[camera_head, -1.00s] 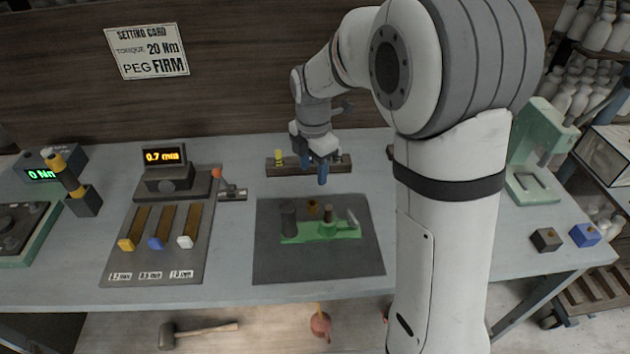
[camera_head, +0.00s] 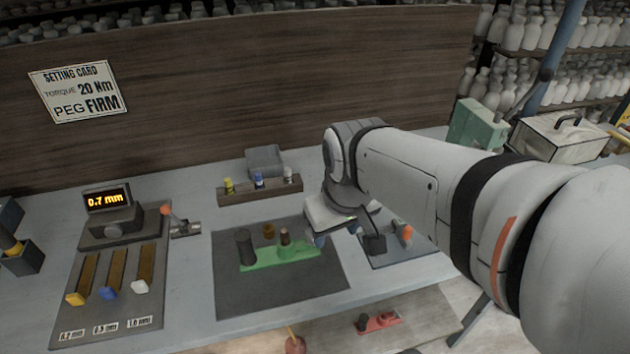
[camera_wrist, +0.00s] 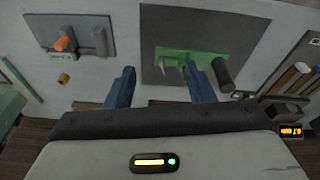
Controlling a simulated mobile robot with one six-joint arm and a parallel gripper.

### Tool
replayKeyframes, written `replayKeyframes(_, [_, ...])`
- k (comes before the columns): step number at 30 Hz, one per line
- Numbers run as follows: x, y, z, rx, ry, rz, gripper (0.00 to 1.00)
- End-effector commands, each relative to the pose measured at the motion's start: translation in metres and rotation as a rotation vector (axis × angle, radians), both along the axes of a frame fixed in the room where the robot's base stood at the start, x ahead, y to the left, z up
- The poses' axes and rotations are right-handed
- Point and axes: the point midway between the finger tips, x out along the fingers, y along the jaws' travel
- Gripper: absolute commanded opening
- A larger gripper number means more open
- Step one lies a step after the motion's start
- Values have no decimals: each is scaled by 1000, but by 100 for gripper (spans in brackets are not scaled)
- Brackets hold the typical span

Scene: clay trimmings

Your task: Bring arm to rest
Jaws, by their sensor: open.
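My arm reaches in from the right in the head view, stretched low over the bench. My gripper (camera_head: 318,238) is above the bench, just right of the green fixture (camera_head: 262,257), mostly hidden by my wrist. In the wrist view its two blue fingers (camera_wrist: 158,70) stand wide apart with nothing held between them. The green fixture, seen beyond the fingers in the wrist view (camera_wrist: 200,57), lies on a dark mat (camera_head: 310,297) beside a dark cylinder (camera_head: 244,246).
A rack (camera_head: 262,192) with yellow, blue and white-topped pegs stands behind the mat. A second mat (camera_head: 418,251) with an orange-tipped part lies right, partly behind my arm. A panel (camera_head: 147,312) with sliders and a 0.7 mm display (camera_head: 107,199) is left. A setting card (camera_head: 78,92) hangs behind.

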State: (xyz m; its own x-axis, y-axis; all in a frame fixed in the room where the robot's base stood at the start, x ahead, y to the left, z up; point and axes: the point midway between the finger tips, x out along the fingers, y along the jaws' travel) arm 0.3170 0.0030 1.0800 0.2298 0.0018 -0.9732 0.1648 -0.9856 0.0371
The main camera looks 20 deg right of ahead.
Motion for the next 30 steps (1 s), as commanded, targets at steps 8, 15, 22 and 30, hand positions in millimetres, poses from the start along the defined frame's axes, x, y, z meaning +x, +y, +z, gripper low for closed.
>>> replayKeyframes(8, [-17,-5,-3,37,-18,-171,49])
replayKeyframes(15, [-17,-5,-3,37,-18,-168,49])
replayKeyframes(22, [-16,-5,-3,37,-18,-167,49])
replayKeyframes(30, [-16,-5,-3,37,-18,-167,49])
